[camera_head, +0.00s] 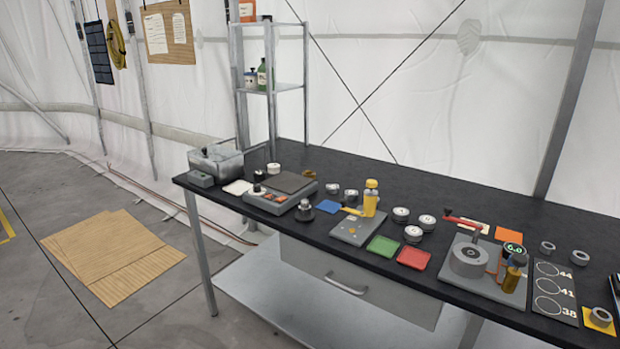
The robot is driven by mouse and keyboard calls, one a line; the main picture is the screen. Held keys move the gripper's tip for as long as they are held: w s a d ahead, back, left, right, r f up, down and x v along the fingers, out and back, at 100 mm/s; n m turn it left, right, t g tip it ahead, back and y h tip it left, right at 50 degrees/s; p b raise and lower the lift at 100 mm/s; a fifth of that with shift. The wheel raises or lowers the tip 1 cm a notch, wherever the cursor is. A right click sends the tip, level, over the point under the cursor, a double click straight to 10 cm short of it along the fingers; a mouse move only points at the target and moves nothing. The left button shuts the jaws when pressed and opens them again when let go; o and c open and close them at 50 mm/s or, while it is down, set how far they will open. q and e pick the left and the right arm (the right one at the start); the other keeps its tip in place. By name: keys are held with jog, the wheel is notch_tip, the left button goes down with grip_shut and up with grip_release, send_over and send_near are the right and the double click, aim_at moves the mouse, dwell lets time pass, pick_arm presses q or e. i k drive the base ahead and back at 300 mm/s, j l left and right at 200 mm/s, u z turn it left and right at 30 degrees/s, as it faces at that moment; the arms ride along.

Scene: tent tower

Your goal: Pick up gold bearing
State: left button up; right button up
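No piece is clearly recognisable as the gold bearing. A small gold-brown piece (309,175) lies on the black table behind the grey scale-like device and is too small to make out. A gold cylinder (514,275) stands upright on the grey fixture plate at the right. Several silver, ring-like pieces lie on the table, among them one in the middle group (400,214), one near the right back (547,247) and one on a yellow square (600,318). Neither of my grippers is in view.
The black table (460,205) is crowded along its front with a scale-like device (280,192), a yellow bottle (370,198), green (383,246) and red (414,258) trays, and a size card (555,292). A metal shelf rack (272,88) stands at the left back. The table's back strip is mostly clear.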

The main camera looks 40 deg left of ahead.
aim_at(308, 173)
jog(key=i+j+u, duration=0.65)
jog(key=j+u, duration=0.25)
jog(key=i+j+u, duration=0.15)
jog(key=u, duration=0.3)
jog(key=i+j+u, duration=0.15)
jog(key=i+u, duration=0.25)
jog(key=i+j+u, duration=0.1)
jog(key=u, duration=0.3)
jog(key=i+u, duration=0.85)
jog(key=i, duration=1.4)
jog(key=i+z, duration=0.35)
jog(key=i, duration=0.15)
jog(key=i+z, duration=0.35)
jog(key=i, duration=0.15)
jog(key=i+j+z, duration=0.25)
jog(key=i+z, duration=0.15)
jog(key=i+l+z, duration=0.1)
jog(key=z, duration=0.4)
jog(key=i+z, duration=0.25)
jog(key=z, duration=0.25)
jog(key=i+j+z, duration=0.1)
jog(key=z, duration=0.35)
jog(key=i+j+z, duration=0.1)
jog(key=i+z, duration=0.15)
jog(key=z, duration=0.25)
jog(key=i+j+z, duration=0.15)
jog(key=z, duration=0.35)
